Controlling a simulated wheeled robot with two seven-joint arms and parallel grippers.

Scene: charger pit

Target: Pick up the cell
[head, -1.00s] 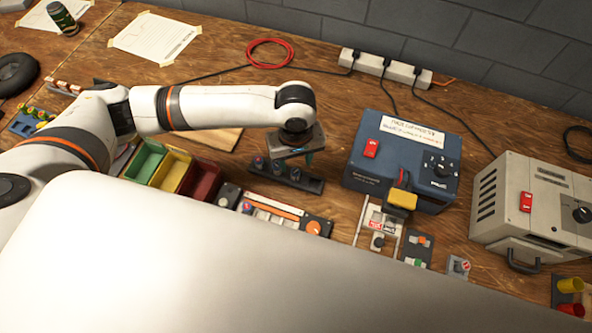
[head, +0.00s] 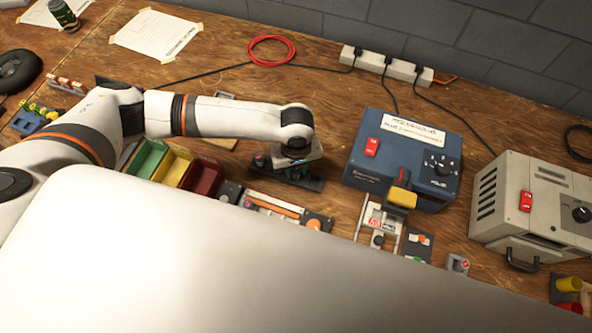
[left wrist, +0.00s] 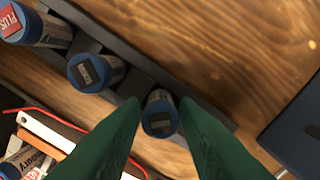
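A dark rack (head: 262,181) on the bench holds several cells with blue ends. In the left wrist view, one cell (left wrist: 160,118) stands in the rack (left wrist: 140,65) between my green fingertips. A second cell (left wrist: 95,73) and a third one marked PLUS (left wrist: 35,25) stand in the same rack to the upper left. My left gripper (left wrist: 160,107) is open, with a finger on each side of the first cell. Whether the fingers touch it I cannot tell. In the head view my left gripper (head: 298,170) is down at the rack, hiding part of it. My right gripper is not in view.
Green, yellow and red bins (head: 203,180) stand left of the rack. A blue charger box (head: 400,160) stands to the right, with a beige unit (head: 530,210) further right. A red cable coil (head: 271,52) and power strip (head: 386,67) lie behind.

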